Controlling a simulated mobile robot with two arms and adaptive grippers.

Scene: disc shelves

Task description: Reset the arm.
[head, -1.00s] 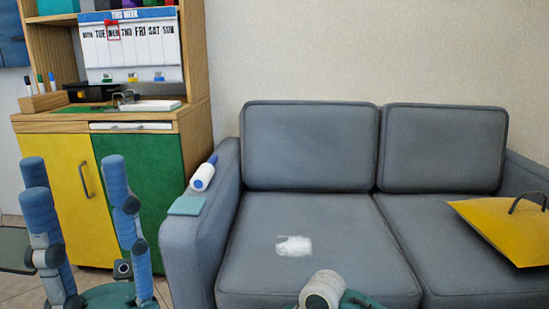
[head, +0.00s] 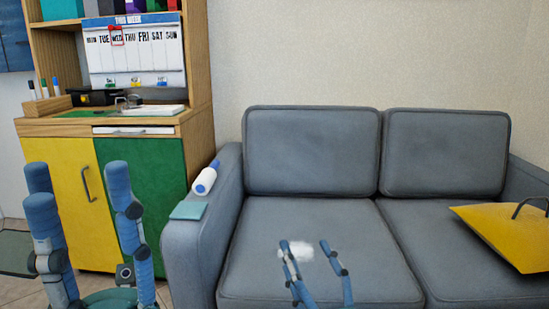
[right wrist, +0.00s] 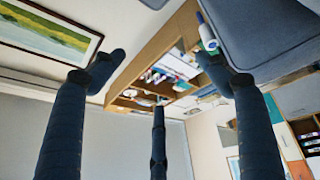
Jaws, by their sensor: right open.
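My left gripper (head: 78,172) stands at the lower left of the head view, its blue fingers upright and spread apart with nothing between them. My right gripper (head: 304,245) is at the bottom middle of the head view, over the left seat of the sofa (head: 390,250).
A blue-capped white bottle (head: 205,179) and a teal cloth (head: 189,210) lie on the sofa's left arm. A yellow bag (head: 500,235) lies on the right seat. A cabinet with yellow and green doors (head: 140,190) stands behind my left gripper.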

